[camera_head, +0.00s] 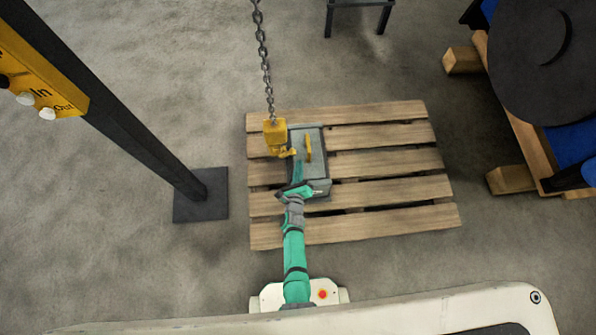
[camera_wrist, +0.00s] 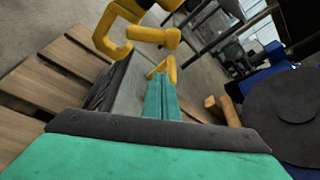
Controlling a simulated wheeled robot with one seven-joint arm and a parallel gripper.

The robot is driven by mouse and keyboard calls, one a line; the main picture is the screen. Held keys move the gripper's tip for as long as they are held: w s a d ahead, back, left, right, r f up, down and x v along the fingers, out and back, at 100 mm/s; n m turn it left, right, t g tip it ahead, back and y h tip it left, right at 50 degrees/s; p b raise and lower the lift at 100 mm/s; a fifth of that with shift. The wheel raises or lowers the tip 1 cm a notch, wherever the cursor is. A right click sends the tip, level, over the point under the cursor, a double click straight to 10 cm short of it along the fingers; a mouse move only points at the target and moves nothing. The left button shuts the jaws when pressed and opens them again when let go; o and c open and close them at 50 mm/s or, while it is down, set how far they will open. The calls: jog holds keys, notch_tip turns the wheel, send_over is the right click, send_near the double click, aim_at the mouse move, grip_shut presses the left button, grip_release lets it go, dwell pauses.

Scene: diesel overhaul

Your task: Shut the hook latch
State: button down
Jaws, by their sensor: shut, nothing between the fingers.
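The yellow crane hook (camera_head: 275,138) hangs on a chain above the left side of a grey box. In the wrist view the hook (camera_wrist: 112,40) curves open at upper left, and its yellow latch (camera_wrist: 152,36) sticks out to the right, away from the hook tip, so the latch stands open. A yellow lifting eye (camera_head: 308,148) stands on the box and shows in the wrist view (camera_wrist: 163,68). My gripper (camera_head: 299,168) is shut and empty, its green fingers (camera_wrist: 162,90) just before the eye and below the latch. Whether they touch the eye is unclear.
The grey box (camera_head: 318,186) rests on a wooden pallet (camera_head: 395,190). A dark post with a yellow control panel (camera_head: 42,85) stands at left. A blue and black machine (camera_head: 545,60) on timber stands at right. A chain (camera_head: 264,55) runs upward from the hook.

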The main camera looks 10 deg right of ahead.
jog(key=shift+w+a+r, duration=0.45)
jog(key=shift+w+r, duration=0.15)
jog(key=shift+r, duration=0.05)
jog(key=shift+w+a+r, duration=0.45)
jog(key=shift+w+r, duration=0.1)
jog(key=shift+r, duration=0.05)
